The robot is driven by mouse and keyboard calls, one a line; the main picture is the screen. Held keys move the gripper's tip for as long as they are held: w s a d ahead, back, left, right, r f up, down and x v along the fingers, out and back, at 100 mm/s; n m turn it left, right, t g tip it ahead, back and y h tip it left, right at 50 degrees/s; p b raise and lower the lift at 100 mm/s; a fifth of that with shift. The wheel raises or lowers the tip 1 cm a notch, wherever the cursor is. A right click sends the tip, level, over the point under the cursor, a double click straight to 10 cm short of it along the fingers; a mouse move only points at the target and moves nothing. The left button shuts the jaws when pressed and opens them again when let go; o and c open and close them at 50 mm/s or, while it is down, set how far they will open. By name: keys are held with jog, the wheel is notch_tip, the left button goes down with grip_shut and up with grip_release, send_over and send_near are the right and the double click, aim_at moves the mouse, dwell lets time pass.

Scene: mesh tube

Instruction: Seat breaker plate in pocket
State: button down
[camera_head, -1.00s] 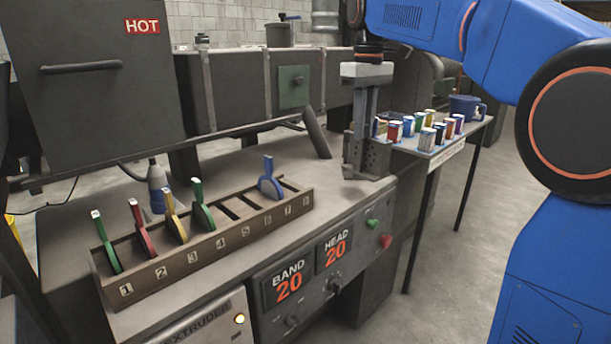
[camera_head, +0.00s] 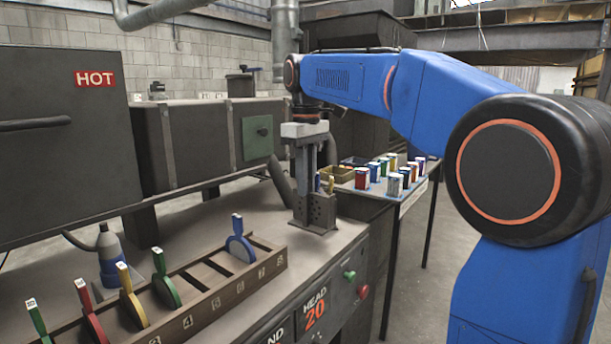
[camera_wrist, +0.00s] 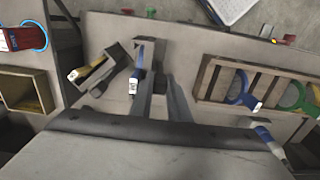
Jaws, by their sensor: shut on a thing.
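My gripper (camera_head: 304,185) points down at the bench's right corner, and its long fingers also show in the wrist view (camera_wrist: 153,90). It is shut on a blue-handled piece (camera_wrist: 137,80) with a white tag, mostly hidden between the fingers. A dark metal block with holes (camera_head: 321,210) stands right by the fingers. A yellow-handled piece (camera_wrist: 98,88) sits at a grey slotted block (camera_wrist: 88,72) left of the fingers in the wrist view. I cannot tell whether the held piece touches a pocket.
A numbered wooden rack (camera_head: 213,299) holds several coloured, tagged plates, including a blue one (camera_head: 238,245); some slots are empty. A side table (camera_head: 403,200) carries several tins. The extruder barrel housing (camera_head: 205,143) and HOT cabinet (camera_head: 60,150) stand behind the bench. Bare bench lies between rack and block.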

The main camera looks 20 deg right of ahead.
aim_at(307, 226)
jog(key=shift+f, duration=2)
jog(key=c, duration=1.7)
grip_release()
jog(key=shift+f, duration=0.1)
notch_tip(307, 226, up, 11)
jog(key=shift+r, duration=0.6)
jog(key=shift+s, duration=0.15)
